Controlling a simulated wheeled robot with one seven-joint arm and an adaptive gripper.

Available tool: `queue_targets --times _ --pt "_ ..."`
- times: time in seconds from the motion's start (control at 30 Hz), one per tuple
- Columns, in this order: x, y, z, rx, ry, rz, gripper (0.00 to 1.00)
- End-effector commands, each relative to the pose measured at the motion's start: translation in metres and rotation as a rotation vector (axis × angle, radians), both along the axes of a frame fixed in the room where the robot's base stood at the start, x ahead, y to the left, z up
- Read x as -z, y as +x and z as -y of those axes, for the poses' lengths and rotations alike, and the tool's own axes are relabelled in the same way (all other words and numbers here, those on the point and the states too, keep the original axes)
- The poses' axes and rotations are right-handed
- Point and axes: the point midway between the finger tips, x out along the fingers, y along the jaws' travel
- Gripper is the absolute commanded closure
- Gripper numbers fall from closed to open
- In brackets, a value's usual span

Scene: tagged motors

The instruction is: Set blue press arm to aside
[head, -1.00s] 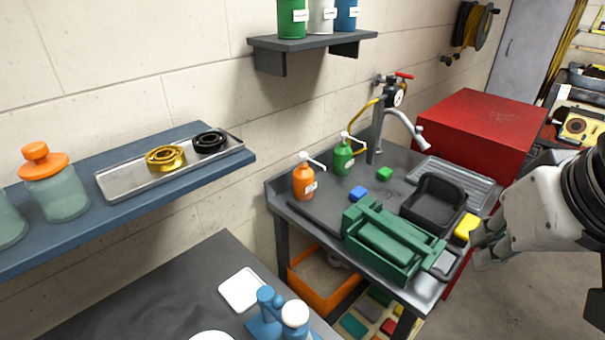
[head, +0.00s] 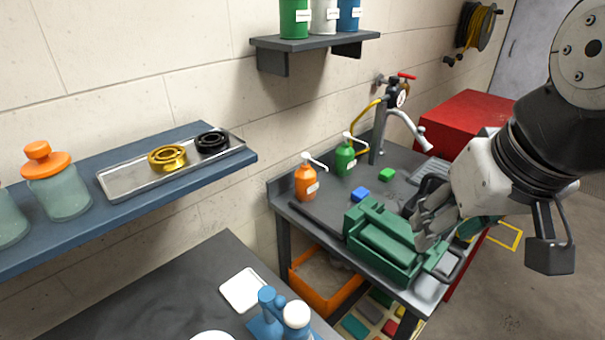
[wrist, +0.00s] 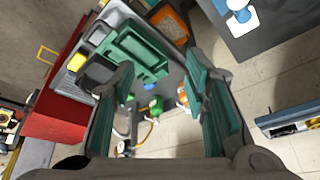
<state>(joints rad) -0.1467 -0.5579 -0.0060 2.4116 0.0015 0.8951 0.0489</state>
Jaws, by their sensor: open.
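The blue press (head: 267,312) stands on the dark bench at the bottom of the head view, with an upright blue post and a round white knob (head: 296,314) beside it. Its lower part is cut off by the frame edge. In the wrist view the blue press (wrist: 238,8) shows small at the top right, partly cut off. My gripper (head: 428,228) is in front of the sink bench in the head view, well to the right of the press. In the wrist view my gripper (wrist: 163,97) has its green-padded fingers wide apart with nothing between them.
A green toolbox (head: 385,240) sits on the sink bench close to my gripper. Orange (head: 306,182) and green (head: 345,155) pump bottles stand behind it. A blue shelf (head: 120,205) with a metal tray juts out at left. The dark bench (head: 140,300) has clear room left of the press.

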Motion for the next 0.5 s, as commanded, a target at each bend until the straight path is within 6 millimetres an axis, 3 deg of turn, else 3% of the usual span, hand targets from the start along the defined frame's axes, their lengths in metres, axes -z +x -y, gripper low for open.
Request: queue_targets --times 0.2,0.5 --pt "0.029 0.042 -0.067 -0.131 -0.01 -0.14 0.59" --pt "0.091 0.066 -0.171 -0.283 -0.074 -0.302 0.59"
